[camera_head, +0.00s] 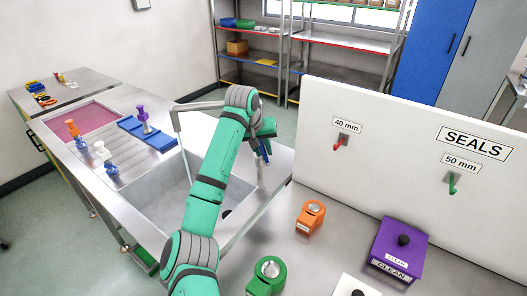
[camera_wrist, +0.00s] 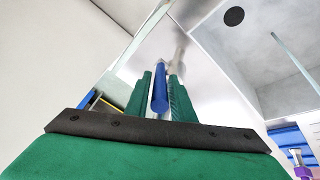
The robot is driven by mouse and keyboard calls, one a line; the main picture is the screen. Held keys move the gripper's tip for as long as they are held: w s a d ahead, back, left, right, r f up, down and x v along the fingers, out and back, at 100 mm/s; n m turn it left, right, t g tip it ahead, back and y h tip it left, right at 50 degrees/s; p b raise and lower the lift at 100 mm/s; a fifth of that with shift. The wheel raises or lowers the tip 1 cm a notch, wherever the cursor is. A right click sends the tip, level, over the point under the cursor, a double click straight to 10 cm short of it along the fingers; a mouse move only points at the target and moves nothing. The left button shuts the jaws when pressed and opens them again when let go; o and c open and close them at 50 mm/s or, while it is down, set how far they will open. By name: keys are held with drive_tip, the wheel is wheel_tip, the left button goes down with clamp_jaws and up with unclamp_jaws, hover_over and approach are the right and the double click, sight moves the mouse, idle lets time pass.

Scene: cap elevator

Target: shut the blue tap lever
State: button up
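The blue tap lever (camera_wrist: 159,88) is a slim rounded bar and stands between my two green fingers in the wrist view, with a finger close against each side. My gripper (camera_wrist: 160,95) is shut on it. In the head view, my gripper (camera_head: 265,136) is at the right rim of the sink, and a little of the blue lever (camera_head: 265,152) shows below it. The grey tap spout (camera_head: 200,106) arches over the sink behind my arm. The tap body is mostly hidden by my arm and gripper.
The sink basin (camera_head: 158,190) lies under my arm. A white SEALS panel (camera_head: 400,150) stands to the right, close to my gripper. An orange block (camera_head: 310,217), a green block (camera_head: 267,274) and a purple box (camera_head: 398,248) stand on the front right counter. A blue rack (camera_head: 147,134) lies left.

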drive_tip(key=shift+w+d+f, duration=0.1)
drive_tip(key=shift+w+f, duration=0.1)
drive_tip(key=shift+f, duration=0.25)
clamp_jaws()
